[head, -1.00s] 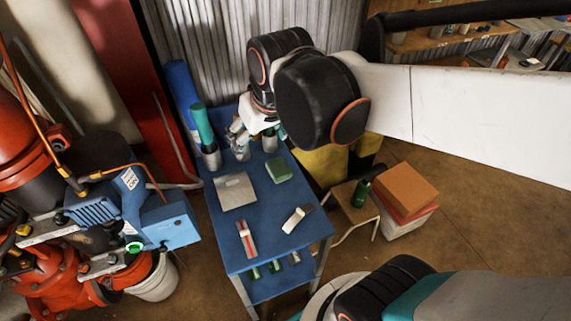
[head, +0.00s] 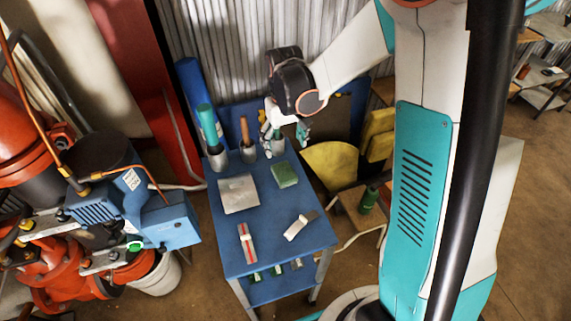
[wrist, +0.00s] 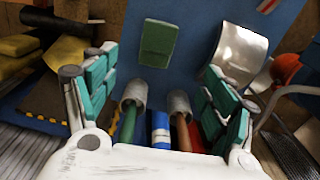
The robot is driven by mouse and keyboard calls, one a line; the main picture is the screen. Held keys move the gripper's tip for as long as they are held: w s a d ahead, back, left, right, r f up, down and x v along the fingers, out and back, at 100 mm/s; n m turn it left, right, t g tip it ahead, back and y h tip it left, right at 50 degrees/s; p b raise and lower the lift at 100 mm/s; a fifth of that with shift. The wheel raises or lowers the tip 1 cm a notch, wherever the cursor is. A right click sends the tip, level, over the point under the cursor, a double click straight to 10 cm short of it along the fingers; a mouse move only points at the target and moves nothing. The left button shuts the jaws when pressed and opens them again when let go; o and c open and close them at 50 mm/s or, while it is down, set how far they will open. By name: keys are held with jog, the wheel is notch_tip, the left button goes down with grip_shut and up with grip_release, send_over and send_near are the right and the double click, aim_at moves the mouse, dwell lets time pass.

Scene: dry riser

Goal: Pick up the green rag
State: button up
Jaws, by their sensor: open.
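The green rag (head: 284,174) is a small folded rectangle lying flat on the blue table (head: 240,258), on the right side toward the back. In the wrist view the rag (wrist: 159,43) lies ahead between the open fingers, with a gap between. My gripper (head: 286,134) is open and empty, above the back of the table, behind the rag. Its teal-padded fingers (wrist: 160,75) are spread wide in the wrist view.
Grey cups (head: 218,160) with upright handles stand along the table's back edge, close under my gripper. A metal plate (head: 239,194) lies left of the rag. A red-and-white tool (head: 247,243) and a scraper (head: 300,225) lie in front. A yellow chair (head: 330,167) stands to the right.

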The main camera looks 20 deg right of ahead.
jog(key=b, duration=0.3)
send_over(285, 173)
jog(key=f, duration=0.8)
jog(key=shift+s+a+f, duration=0.15)
jog(key=shift+s+f, duration=0.1)
jog(key=shift+f, duration=0.15)
jog(key=f, duration=0.1)
jog(key=f+b, duration=0.1)
jog(key=f, duration=0.1)
jog(key=f+b, duration=0.1)
jog(key=f, duration=0.1)
jog(key=shift+w+f, duration=0.1)
jog(key=shift+w, duration=0.15)
jog(key=c, duration=1.2)
